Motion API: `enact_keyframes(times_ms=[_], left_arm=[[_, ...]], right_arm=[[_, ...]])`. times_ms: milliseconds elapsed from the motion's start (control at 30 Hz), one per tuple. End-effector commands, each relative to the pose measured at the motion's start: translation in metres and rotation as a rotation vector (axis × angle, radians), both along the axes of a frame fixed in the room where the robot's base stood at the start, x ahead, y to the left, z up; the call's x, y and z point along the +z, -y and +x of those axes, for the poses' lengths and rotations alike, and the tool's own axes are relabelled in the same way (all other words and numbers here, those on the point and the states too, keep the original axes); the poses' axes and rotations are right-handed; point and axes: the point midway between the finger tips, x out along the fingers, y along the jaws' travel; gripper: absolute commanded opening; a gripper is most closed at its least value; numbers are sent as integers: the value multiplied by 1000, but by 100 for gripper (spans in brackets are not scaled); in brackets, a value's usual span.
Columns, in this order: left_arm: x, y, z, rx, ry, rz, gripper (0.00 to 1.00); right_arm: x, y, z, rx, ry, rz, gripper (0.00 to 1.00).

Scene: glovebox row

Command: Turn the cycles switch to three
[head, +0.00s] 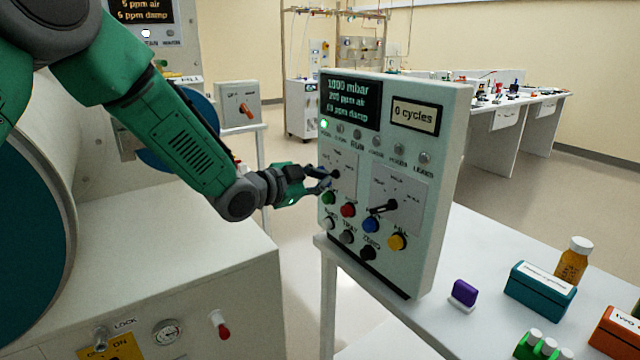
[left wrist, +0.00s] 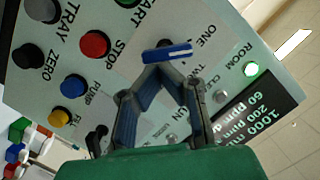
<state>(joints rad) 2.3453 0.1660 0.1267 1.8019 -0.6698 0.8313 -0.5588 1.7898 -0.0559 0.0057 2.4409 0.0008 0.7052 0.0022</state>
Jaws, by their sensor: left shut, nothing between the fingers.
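The control box (head: 449,160) stands upright on the white bench, and its small display (head: 415,115) reads 0 cycles. My right gripper is not in view.
A second rotary switch (head: 383,207) is right of the first. Red (head: 348,210), green (head: 328,197), blue (head: 371,223) and yellow (head: 397,241) buttons sit below. A purple item (head: 463,292), a teal box (head: 541,290) and an amber bottle (head: 573,261) stand on the bench.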

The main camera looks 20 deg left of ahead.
Motion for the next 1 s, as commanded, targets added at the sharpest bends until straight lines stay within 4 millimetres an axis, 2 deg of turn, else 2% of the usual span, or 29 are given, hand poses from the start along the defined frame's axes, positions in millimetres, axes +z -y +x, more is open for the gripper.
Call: enact_keyframes(times_ms=[33,67,500,733,1000], left_arm=[[-15,-5,1,11,1,35,0],[-17,-5,2,10,12,52,0],[-22,-11,0,15,219,300,0],[-21,-11,2,21,290,391,0],[-18,-11,3,22,329,433,0]], right_arm=[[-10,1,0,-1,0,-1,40],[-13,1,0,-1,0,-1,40],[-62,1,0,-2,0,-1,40],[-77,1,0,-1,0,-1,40],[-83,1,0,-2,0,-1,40]])
